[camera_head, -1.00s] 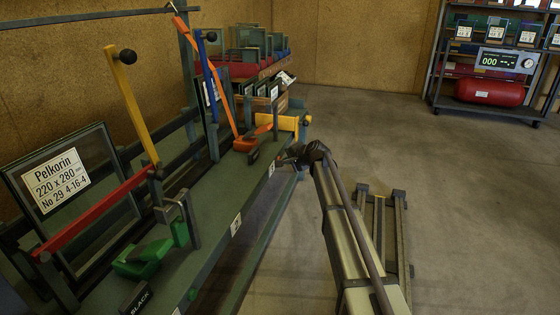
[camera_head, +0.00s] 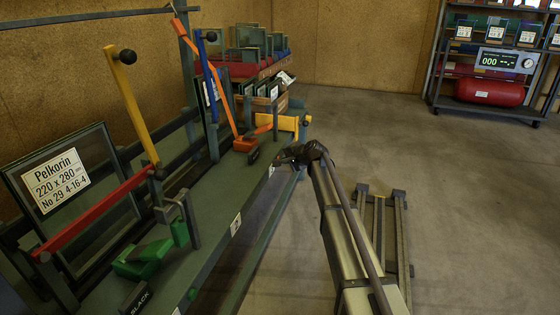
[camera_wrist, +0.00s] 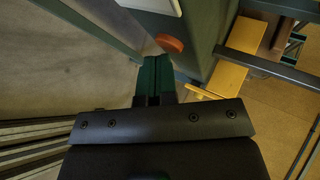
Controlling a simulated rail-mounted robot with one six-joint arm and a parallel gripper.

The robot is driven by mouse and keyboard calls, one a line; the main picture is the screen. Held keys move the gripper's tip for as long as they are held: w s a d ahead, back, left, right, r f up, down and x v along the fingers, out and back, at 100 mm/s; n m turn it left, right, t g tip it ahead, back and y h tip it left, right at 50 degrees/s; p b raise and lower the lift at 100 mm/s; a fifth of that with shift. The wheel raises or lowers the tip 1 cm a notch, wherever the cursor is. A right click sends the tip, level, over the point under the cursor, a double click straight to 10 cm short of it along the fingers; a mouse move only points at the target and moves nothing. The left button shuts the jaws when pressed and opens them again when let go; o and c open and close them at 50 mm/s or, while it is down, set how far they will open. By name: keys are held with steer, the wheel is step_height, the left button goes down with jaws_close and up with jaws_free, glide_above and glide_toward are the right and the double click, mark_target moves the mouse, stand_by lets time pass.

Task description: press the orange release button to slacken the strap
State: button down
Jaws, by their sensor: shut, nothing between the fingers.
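The orange release button (camera_wrist: 170,43) shows in the wrist view as a rounded orange piece on the dark green bench side, near a white label. My gripper (camera_wrist: 156,62) is shut and empty, its fingertips just below and left of the button in that view. I cannot tell whether they touch it. In the head view my gripper (camera_head: 277,159) is at the bench's front edge, and the button cannot be made out there. The orange strap (camera_head: 217,83) runs from the top rail down to an orange buckle (camera_head: 245,144) on the bench and looks straight.
The green bench (camera_head: 215,210) carries a framed glass pane (camera_head: 75,190), a red bar (camera_head: 95,213), a yellow lever (camera_head: 130,105) and a green block (camera_head: 143,258). A yellow piece (camera_head: 285,122) is at its far end. Open floor (camera_head: 460,190) lies to the right.

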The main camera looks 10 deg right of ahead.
stand_by(0.4)
steer(key=shift+s+d, duration=0.35)
steer(key=shift+d, duration=0.35)
steer(key=shift+d, duration=0.1)
steer(key=d, duration=0.1)
steer(key=s+d, duration=0.1)
steer(key=d, duration=0.1)
steer(key=s+d, duration=0.1)
steer(key=shift+d, duration=0.2)
stand_by(0.4)
